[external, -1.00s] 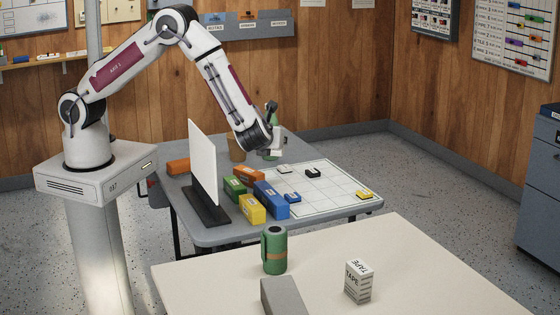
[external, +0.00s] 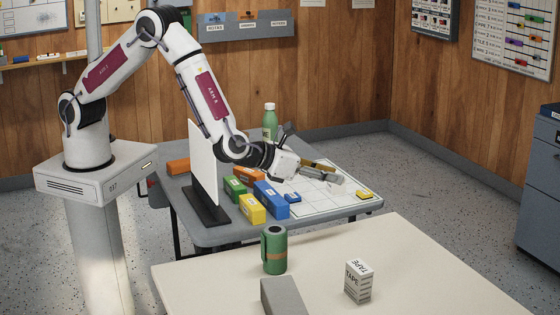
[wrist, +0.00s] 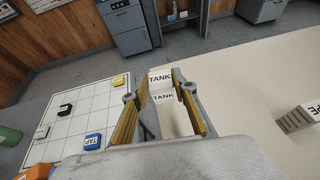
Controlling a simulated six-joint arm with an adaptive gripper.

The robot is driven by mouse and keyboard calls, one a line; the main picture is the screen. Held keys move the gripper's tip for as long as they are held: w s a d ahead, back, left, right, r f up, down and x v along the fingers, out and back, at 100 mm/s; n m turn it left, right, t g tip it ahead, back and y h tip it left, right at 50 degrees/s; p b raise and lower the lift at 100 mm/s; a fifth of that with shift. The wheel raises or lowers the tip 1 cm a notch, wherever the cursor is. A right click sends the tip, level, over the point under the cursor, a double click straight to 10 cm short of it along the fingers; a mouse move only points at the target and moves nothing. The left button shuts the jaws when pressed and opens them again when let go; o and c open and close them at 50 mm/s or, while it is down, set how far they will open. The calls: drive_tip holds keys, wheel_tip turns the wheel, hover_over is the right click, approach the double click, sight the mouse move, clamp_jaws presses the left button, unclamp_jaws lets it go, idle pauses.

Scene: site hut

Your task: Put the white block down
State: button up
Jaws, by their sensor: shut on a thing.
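The white block (wrist: 162,84), marked TANK, is between the two fingers of my gripper (wrist: 158,98) in the wrist view. The gripper is shut on it. In the external view my gripper (external: 328,172) points right, tilted, above the white gridded board (external: 340,196). I cannot clearly make out the block there. The board also shows at the left of the wrist view (wrist: 58,138).
A yellow block (external: 364,195), a blue block (external: 292,197) and, in the wrist view, a black block (wrist: 66,109) are on the board. Larger boxes, a white upright panel (external: 203,165) and a green bottle (external: 270,118) stand nearby. A pale table (external: 400,265) is in front.

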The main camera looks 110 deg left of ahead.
drive_tip(key=w+d+f+m+t+h, duration=0.2)
drive_tip(key=d+m+h, duration=0.1)
drive_tip(key=d, duration=0.3)
drive_tip(key=shift+w+d, duration=0.25)
drive_tip(key=shift+w, duration=0.15)
drive_tip(key=shift+f, duration=0.1)
drive_tip(key=shift+f, duration=3.1)
drive_tip(key=shift+f, duration=1.85)
drive_tip(key=shift+f, duration=0.15)
